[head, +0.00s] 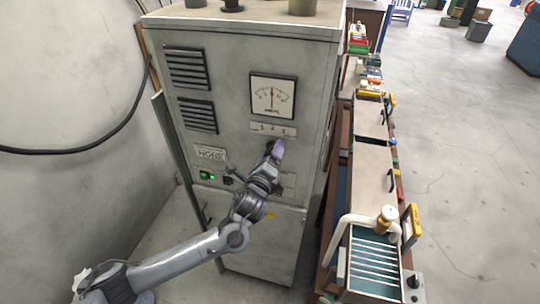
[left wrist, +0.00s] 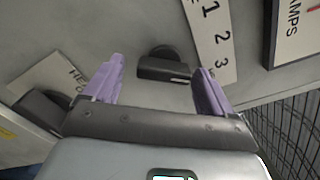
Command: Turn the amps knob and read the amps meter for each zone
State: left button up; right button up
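The amps meter (head: 272,97) is a white dial with a near-upright needle on the upper front of a grey cabinet (head: 240,60). It shows partly in the left wrist view (left wrist: 298,30). Below it is a white plate marked 1 2 3 (head: 272,130), which also shows in the left wrist view (left wrist: 214,42). My left gripper (head: 273,152) is just below that plate. In the left wrist view its purple fingers are open, with a black knob (left wrist: 163,67) ahead between them. I cannot tell whether they touch it. The gripper hides the knob in the head view. My right gripper is not in view.
Vents (head: 187,68), a lit green switch (head: 207,175), a small black knob (head: 228,180) and a lettered plate (head: 210,153) are left of the gripper. A bench (head: 372,170) with trays and tools stands close on the right. Open floor (head: 455,150) lies beyond it.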

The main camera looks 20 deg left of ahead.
pick_arm(q)
jog(key=shift+s+r, duration=0.1)
jog(key=s+d+b, duration=0.1)
jog(key=s+b, duration=0.2)
jog(key=s, duration=0.7)
jog(key=shift+s, duration=0.3)
jog(key=s+d+f+n+g+h+p, duration=0.25)
jog(key=s+f+n+g, duration=0.35)
jog(key=s+f, duration=1.15)
jog(key=s+a+n+g+p, duration=0.1)
jog(key=s+a+n+g, duration=0.1)
jog(key=s+n+g, duration=0.2)
jog(key=s+a+n+g+p, duration=0.1)
jog(key=s+n+g, duration=0.3)
jog(key=s+n, duration=0.7)
jog(key=shift+s+a+n+y, duration=0.2)
jog(key=shift+a+n+y, duration=0.25)
jog(key=shift+a, duration=0.4)
